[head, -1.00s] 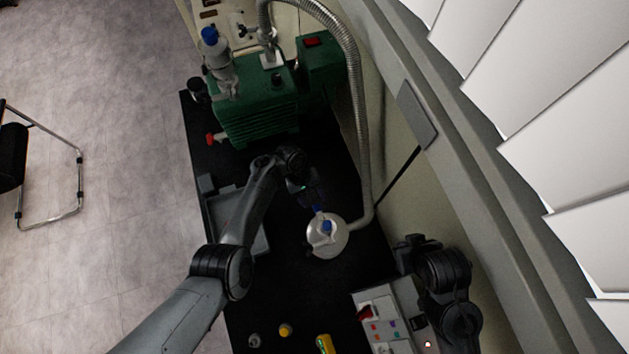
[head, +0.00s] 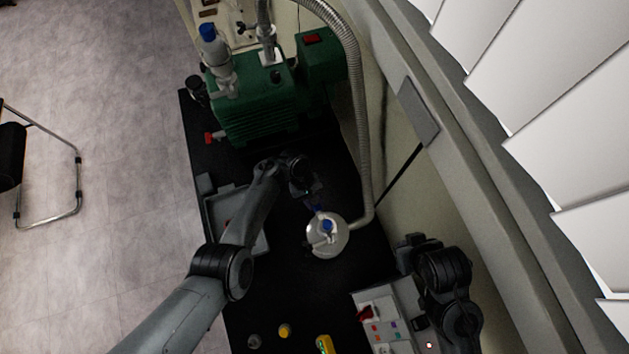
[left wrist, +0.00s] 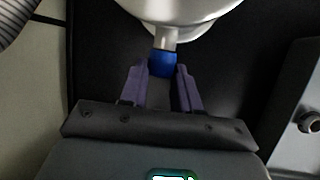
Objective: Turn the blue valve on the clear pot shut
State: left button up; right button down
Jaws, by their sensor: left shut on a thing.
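The clear pot (head: 340,238) stands on the black bench, with a blue part (head: 327,226) on its top in the head view. In the left wrist view the pot's pale body (left wrist: 180,12) is at the top, and the blue valve (left wrist: 163,65) sits on a short stub pointing toward my gripper. My left gripper (left wrist: 164,78) is shut on the valve, one purple finger on each side. In the head view this gripper (head: 318,206) is just above the pot in the picture. My right arm is at the lower right; its gripper's jaws cannot be made out.
A ribbed metal hose (head: 362,150) runs down to the pot's right side. A green pump (head: 255,118) stands behind. A grey tray (head: 211,226) lies left, under my left arm. A control panel (head: 378,308) and small coloured items are at the front.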

pick_arm(q)
jog(key=y+b, duration=0.2)
jog(key=g+y+b, duration=0.1)
jog(key=shift+w+d+f+n, duration=0.15)
jog(key=shift+d+f+n, duration=0.1)
jog(key=shift+d+n, duration=0.15)
jog(key=shift+r+y, duration=0.25)
jog(key=shift+y, duration=0.25)
jog(key=o, duration=1.1)
jog(key=shift+c, duration=0.2)
jog(key=shift+r, duration=0.1)
